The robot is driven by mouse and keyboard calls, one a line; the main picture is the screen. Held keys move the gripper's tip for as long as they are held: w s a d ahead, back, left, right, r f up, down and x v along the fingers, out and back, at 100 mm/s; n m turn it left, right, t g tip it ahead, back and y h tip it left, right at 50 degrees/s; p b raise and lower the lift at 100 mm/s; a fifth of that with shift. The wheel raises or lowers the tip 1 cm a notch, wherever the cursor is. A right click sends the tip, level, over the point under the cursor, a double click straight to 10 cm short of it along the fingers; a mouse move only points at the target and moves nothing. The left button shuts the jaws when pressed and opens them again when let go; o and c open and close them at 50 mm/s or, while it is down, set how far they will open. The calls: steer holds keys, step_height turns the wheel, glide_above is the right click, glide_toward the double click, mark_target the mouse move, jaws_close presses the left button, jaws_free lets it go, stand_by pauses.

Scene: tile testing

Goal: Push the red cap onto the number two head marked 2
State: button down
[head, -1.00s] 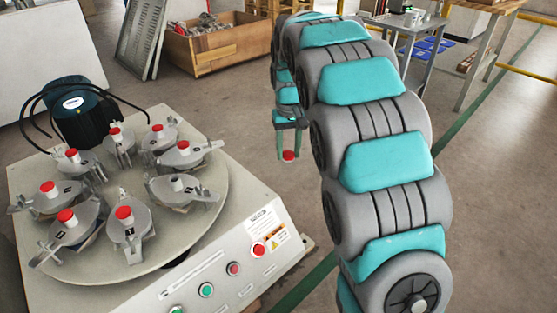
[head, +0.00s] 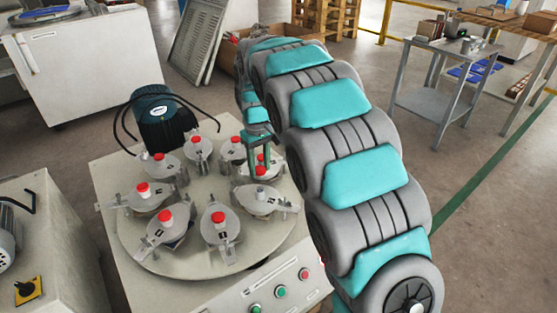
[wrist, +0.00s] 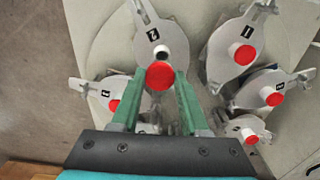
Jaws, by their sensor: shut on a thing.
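My gripper (wrist: 160,88) is shut on the red cap (wrist: 160,76), which sits between its two green fingers. In the wrist view the head marked 2 (wrist: 153,32) lies just beyond the cap, and its bare post (wrist: 161,52) shows at the cap's far edge. In the head view my gripper (head: 259,165) holds the cap (head: 260,170) just above the bare post (head: 261,189) of that head (head: 268,202). The cap appears apart from the post; the exact gap and alignment cannot be told.
The round table (head: 180,262) carries several other heads with red caps, including one marked 1 (wrist: 232,55). A dark motor (head: 160,115) with black cables stands behind it. A control panel with buttons (head: 281,291) is at the front. A grey cabinet (head: 60,240) stands left.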

steer(key=shift+a+f, duration=0.2)
steer(key=shift+f+b, duration=0.85)
steer(key=shift+f, duration=1.75)
steer(key=shift+f, duration=0.75)
stand_by(0.4)
jaws_free()
stand_by(0.7)
steer(key=shift+r+p, duration=1.05)
steer(key=shift+r, duration=2.5)
